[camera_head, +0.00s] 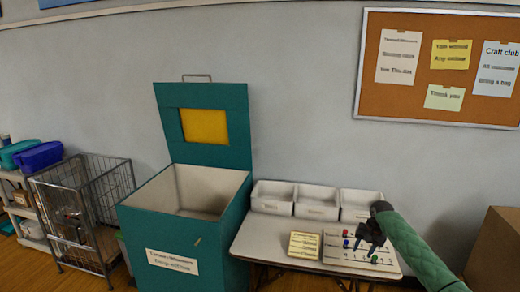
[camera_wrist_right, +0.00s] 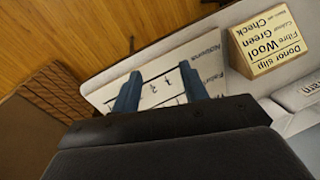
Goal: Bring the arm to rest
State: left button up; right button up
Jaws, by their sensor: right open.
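My right gripper (camera_head: 367,243) is at the end of my green-sleeved arm, which comes in from the right in the head view. It is over the right part of the white table (camera_head: 262,240), above a white printed board (camera_head: 338,258). In the right wrist view its two blue fingers (camera_wrist_right: 160,92) stand apart with nothing between them, and the board (camera_wrist_right: 150,76) shows beyond them. The gap between gripper and board is hard to judge. My left gripper is not in view.
A yellow donor slip block (camera_head: 304,245) stands left of the board; it also shows in the wrist view (camera_wrist_right: 268,45). White bins (camera_head: 316,203) line the table's back. A teal box (camera_head: 185,225) with raised lid stands left, a wire cart (camera_head: 82,210) beyond. A brown box (camera_head: 495,250) is right.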

jog(key=s+a+f+n, duration=0.1)
jog(key=s+a+f, duration=0.4)
jog(key=s+f, duration=0.6)
jog(key=s+a+f+n, duration=0.2)
jog(key=s+a+f, duration=0.35)
jog(key=f, duration=0.95)
jog(key=s+a+f+n, duration=0.1)
jog(key=s+a+f, duration=0.3)
jog(key=s+f, duration=0.7)
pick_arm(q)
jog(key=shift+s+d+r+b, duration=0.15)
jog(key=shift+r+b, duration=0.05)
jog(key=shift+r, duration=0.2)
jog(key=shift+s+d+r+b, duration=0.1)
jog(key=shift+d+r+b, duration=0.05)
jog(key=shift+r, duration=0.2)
pick_arm(e)
jog(key=s+a+f+n, duration=0.1)
jog(key=s+f, duration=0.4)
jog(key=s, duration=0.7)
jog(key=s+a+f+n+h, duration=0.1)
jog(key=s+a+f, duration=0.3)
jog(key=s, duration=0.9)
jog(key=s+a+f+n, duration=0.1)
jog(key=s+a+f, duration=0.1)
jog(key=s+f, duration=0.6)
jog(key=s, duration=0.5)
jog(key=shift+a+f+t+h, duration=0.15)
jog(key=shift+a+t+h, duration=0.15)
jog(key=shift+a+t, duration=0.1)
